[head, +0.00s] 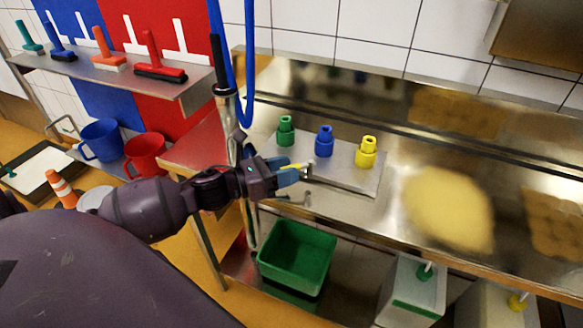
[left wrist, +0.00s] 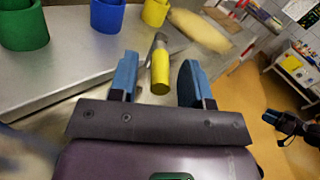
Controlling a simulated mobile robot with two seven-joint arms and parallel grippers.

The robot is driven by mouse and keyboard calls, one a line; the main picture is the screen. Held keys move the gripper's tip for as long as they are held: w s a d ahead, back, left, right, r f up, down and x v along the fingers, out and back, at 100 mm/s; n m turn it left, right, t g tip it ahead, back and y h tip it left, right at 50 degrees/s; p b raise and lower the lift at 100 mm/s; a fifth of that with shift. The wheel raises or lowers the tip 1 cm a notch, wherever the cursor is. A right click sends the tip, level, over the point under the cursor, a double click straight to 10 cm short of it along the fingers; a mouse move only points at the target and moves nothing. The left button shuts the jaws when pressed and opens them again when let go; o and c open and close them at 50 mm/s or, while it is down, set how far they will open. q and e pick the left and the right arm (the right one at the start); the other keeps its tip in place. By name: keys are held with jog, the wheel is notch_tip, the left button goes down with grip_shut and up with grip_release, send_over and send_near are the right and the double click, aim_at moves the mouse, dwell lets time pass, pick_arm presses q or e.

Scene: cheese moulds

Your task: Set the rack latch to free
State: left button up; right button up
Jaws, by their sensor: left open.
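A small lever with a yellow grip (left wrist: 160,74) and a metal shank, which looks like the rack latch, stands at the front edge of the metal plate. In the head view its yellow grip (head: 297,166) is partly hidden by my left gripper (head: 290,175). My left gripper (left wrist: 158,80) is open, with its blue fingers on either side of the yellow grip. A gap shows beside each finger, so the grip is not clamped. My right gripper (left wrist: 277,128) seems to show small and dark at the right of the left wrist view; its jaws are unclear.
Green (head: 286,131), blue (head: 324,141) and yellow (head: 366,152) fittings stand on the plate (head: 345,180) behind the latch. A blue hose (head: 246,60) hangs at the left. A green crate (head: 297,252) is below the counter. A yellow mass (head: 448,208) lies to the right.

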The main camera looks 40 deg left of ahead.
pick_arm(q)
jog(key=shift+x, duration=0.8)
grip_shut()
